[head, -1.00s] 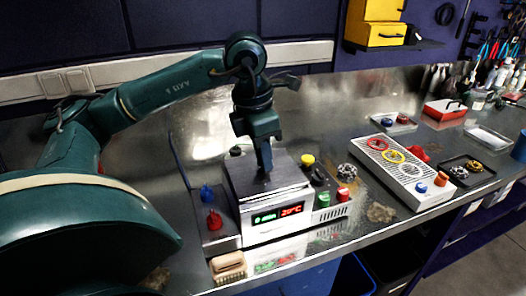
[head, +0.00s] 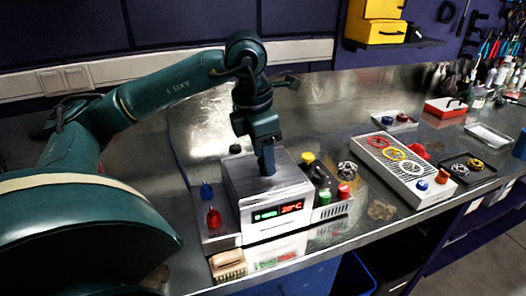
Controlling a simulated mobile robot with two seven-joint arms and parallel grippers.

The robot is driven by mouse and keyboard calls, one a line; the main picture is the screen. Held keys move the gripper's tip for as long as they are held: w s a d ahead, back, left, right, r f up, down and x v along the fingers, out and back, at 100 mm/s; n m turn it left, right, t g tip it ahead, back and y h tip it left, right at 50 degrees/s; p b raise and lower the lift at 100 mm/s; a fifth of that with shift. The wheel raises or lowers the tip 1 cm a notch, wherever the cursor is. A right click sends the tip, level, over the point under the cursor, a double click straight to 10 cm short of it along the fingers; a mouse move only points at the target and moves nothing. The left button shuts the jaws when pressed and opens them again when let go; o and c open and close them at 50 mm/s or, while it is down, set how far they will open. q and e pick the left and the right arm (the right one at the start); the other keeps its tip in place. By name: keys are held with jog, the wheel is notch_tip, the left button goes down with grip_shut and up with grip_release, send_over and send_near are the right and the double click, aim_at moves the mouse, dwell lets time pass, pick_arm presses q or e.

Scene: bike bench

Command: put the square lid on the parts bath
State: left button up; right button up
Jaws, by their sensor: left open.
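The parts bath (head: 279,222) is a pale box with a lit front display, near the front edge of the bench. The square lid (head: 249,188) is a flat brushed-metal plate lying over the top of the bath, and it looks level. My left gripper (head: 267,172) points straight down over the middle of the lid and is open. Its fingertips are at the lid's centre and hide whatever handle is there; I cannot tell whether they touch it. My right gripper is not in view.
Red (head: 214,219) and blue (head: 206,190) knobbed parts stand left of the bath. A brush (head: 228,264) lies in front. Coloured knobs and a metal cluster (head: 347,170) are close on the right. A white panel with coloured rings (head: 404,171) lies farther right.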

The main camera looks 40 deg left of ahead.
pick_arm(q)
notch_tip(320, 180, up, 3)
jog(key=shift+s+a+f, duration=0.1)
jog(key=shift+s, duration=0.05)
notch_tip(320, 180, up, 10)
jog(key=s+p, duration=0.1)
jog(key=p, duration=0.2)
jog(key=shift+s+a, duration=0.25)
jog(key=shift+a, duration=0.1)
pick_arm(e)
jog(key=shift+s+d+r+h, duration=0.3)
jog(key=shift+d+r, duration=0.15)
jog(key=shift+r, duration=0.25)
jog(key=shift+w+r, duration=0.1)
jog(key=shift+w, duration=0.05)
pick_arm(q)
jog(key=shift+d, duration=0.1)
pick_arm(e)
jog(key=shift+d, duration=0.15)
